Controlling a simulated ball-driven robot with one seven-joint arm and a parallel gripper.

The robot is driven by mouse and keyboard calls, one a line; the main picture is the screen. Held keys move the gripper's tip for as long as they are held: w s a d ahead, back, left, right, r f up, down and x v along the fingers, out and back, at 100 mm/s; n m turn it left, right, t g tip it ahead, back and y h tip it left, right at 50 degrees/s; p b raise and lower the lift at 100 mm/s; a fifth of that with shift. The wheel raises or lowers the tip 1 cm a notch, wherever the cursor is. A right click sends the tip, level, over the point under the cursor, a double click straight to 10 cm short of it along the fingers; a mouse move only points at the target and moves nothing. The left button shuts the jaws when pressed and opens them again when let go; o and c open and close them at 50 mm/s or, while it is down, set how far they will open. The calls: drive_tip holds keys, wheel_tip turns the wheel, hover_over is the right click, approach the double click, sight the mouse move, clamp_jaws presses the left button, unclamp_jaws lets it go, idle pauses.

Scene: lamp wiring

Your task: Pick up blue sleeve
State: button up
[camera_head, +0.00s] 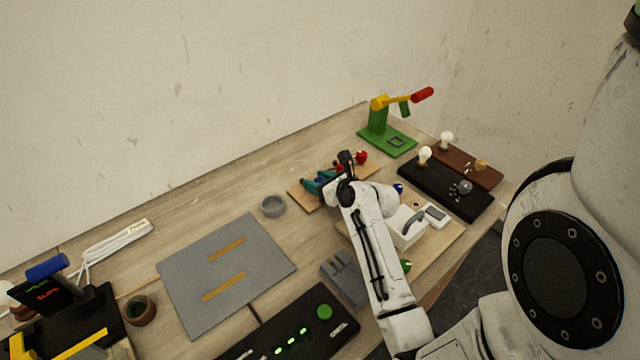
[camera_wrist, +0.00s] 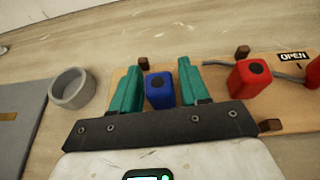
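The blue sleeve (camera_wrist: 160,92) is a small blue block with a dark round hole in its top face. In the wrist view it stands on a wooden board (camera_wrist: 215,82). My gripper (camera_wrist: 160,68) has two teal fingers, one on each side of the sleeve. The fingers are apart, with narrow gaps seeming to show beside the sleeve; I cannot tell whether either finger touches it. In the head view, my gripper (camera_head: 318,184) is over the board at the back of the table, and the sleeve is not clearly visible.
A red sleeve (camera_wrist: 250,78) stands to the right on the same board, near a grey wire and an "OPEN" label (camera_wrist: 292,56). Small brown posts stand on the board. A grey ring-shaped cup (camera_wrist: 72,88) is to the left. A green stand (camera_head: 378,122) is behind.

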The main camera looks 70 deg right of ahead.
sight(318, 177)
drive_tip(key=c, duration=0.7)
drive_tip(key=shift+c, duration=0.2)
drive_tip(key=shift+r, duration=0.15)
drive_tip(key=shift+r, duration=0.25)
wheel_tip(318, 177, up, 2)
drive_tip(key=shift+r, duration=0.25)
drive_tip(key=w+d+r+v, duration=0.1)
drive_tip(key=r+v, duration=0.2)
drive_tip(key=v, duration=1.3)
drive_tip(key=shift+s+r+b, duration=0.3)
drive_tip(key=shift+r+b, duration=0.05)
drive_tip(key=shift+b, duration=0.05)
